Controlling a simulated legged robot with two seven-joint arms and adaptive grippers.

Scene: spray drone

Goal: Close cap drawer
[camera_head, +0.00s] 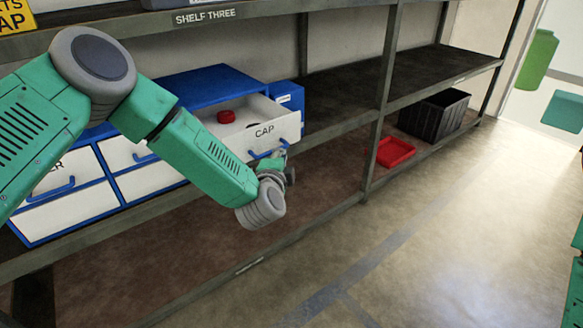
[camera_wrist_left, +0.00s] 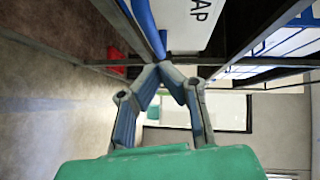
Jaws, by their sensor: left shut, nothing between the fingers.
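The white CAP drawer (camera_head: 262,130) stands pulled out of the blue cabinet (camera_head: 210,86) on the shelf. A red cap (camera_head: 226,116) lies inside it, with a dark object beside it. My left gripper (camera_head: 285,155) is at the drawer's front, close to its blue handle (camera_head: 262,153). In the left wrist view the drawer front (camera_wrist_left: 190,22) is at the top, with the fingertips (camera_wrist_left: 162,65) together just under the blue handle (camera_wrist_left: 150,30). The fingers are shut and hold nothing. Whether they touch the handle I cannot tell. My right gripper is out of view.
Other white drawers (camera_head: 65,212) with blue handles are shut at the left. Shelf posts (camera_head: 382,95) stand to the right. A red tray (camera_head: 395,152) and a black crate (camera_head: 435,113) sit on the lower shelf. The floor in front is clear.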

